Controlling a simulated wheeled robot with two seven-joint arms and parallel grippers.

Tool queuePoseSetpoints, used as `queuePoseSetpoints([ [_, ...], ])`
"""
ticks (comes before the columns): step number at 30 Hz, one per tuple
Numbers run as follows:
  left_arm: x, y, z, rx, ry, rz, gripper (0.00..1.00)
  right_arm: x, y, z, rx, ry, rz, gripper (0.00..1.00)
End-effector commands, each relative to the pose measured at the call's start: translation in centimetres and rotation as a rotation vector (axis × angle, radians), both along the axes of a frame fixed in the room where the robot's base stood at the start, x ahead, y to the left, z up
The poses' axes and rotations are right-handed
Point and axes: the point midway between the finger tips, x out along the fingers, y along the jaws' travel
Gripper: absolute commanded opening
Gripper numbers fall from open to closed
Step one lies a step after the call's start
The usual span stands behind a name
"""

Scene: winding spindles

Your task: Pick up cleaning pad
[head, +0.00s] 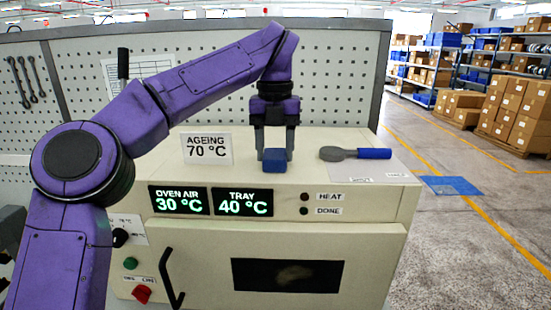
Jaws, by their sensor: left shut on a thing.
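A small blue block, which looks like the cleaning pad (275,161), is on top of the cream oven, left of a blue-handled tool. My left gripper (275,150) points straight down over it, with one finger on each side. The gripper is shut on the pad. I cannot tell whether the pad touches the oven top or is slightly lifted. My right gripper is not in the head view.
The oven (330,225) has its door shut, with a black handle (171,280). A blue-handled tool (355,153) lies on a white sheet at right. An "AGEING 70 °C" sign (207,149) stands left of the gripper. A pegboard (335,75) rises behind.

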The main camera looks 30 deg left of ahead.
Motion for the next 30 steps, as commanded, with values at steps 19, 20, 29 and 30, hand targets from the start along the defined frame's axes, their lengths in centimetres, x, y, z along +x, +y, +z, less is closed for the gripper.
queuePoseSetpoints([
  [19, -6.9, 1.3, 9.8, 0.001, -0.004, 0.002, 0.23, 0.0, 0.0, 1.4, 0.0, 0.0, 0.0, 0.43],
  [20, -7.9, 1.5, 10.1, 0.002, -0.004, 0.002, 0.23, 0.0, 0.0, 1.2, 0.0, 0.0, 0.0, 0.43],
  [29, -13.2, 2.4, 13.0, -0.003, 0.007, -0.004, 0.23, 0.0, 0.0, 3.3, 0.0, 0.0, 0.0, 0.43],
  [30, -13.5, 2.4, 13.0, -0.002, 0.007, -0.004, 0.23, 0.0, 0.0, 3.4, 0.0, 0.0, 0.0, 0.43],
])
